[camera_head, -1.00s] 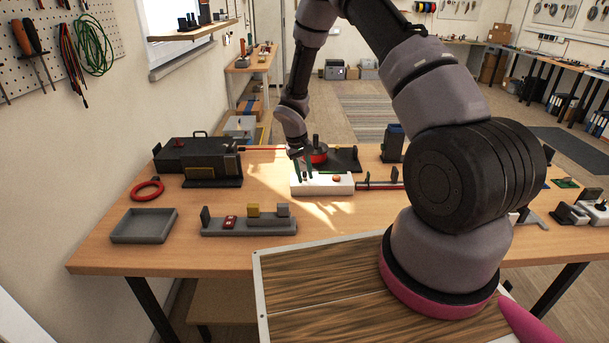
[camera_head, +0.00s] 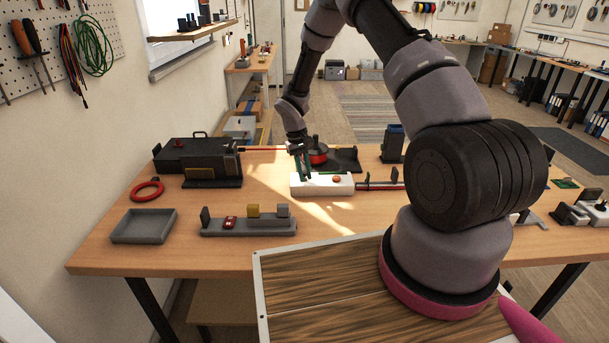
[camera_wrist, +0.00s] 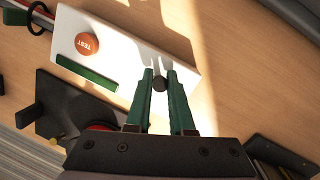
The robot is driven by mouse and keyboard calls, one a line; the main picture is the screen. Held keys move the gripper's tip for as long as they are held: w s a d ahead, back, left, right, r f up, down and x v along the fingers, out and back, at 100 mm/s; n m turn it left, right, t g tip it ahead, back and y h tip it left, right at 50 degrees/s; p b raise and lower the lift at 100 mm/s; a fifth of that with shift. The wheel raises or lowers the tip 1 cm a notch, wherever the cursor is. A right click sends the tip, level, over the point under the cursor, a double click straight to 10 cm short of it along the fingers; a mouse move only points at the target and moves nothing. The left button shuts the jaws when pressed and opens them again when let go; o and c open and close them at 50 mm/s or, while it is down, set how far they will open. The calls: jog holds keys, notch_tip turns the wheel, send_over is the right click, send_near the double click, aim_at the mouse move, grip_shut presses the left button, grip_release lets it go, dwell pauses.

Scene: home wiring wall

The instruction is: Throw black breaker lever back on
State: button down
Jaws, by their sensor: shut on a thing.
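The white breaker box (camera_head: 338,189) lies on the wooden table, with a round orange button on top. In the wrist view the box (camera_wrist: 112,32) shows that button, marked TEST (camera_wrist: 87,43), and a green strip (camera_wrist: 86,72). The black breaker lever (camera_wrist: 159,84) shows as a small dark round end near the edge of the box. My gripper (camera_wrist: 160,76) has green fingers and is shut on the lever, one finger on each side. In the head view my gripper (camera_head: 304,178) is over the left end of the box, and the lever is hidden there.
A black base with a red round part (camera_head: 317,158) stands just behind the box. A red rod with black holders (camera_head: 378,186) is at its right. A grey block holder (camera_head: 248,226), a grey tray (camera_head: 144,226) and a red ring (camera_head: 147,190) lie to the left.

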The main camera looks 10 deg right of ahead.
jog(key=g, duration=0.1)
jog(key=w+g, duration=0.1)
jog(key=g, duration=0.2)
jog(key=shift+w+d+g+y, duration=0.15)
jog(key=shift+w+g+y, duration=0.15)
jog(key=shift+w+y, duration=0.1)
jog(key=shift+w+d+f+n+g+y, duration=0.1)
jog(key=shift+w+n+g+y, duration=0.15)
jog(key=shift+g, duration=0.8)
jog(key=shift+w+d+f+n+g+y, duration=0.15)
jog(key=shift+w+g, duration=0.2)
jog(key=shift+g, duration=0.7)
jog(key=shift+a, duration=0.1)
jog(key=c, duration=1.1)
grip_release()
jog(key=shift+r, duration=0.1)
notch_tip(320, 180, up, 10)
jog(key=shift+f, duration=0.1)
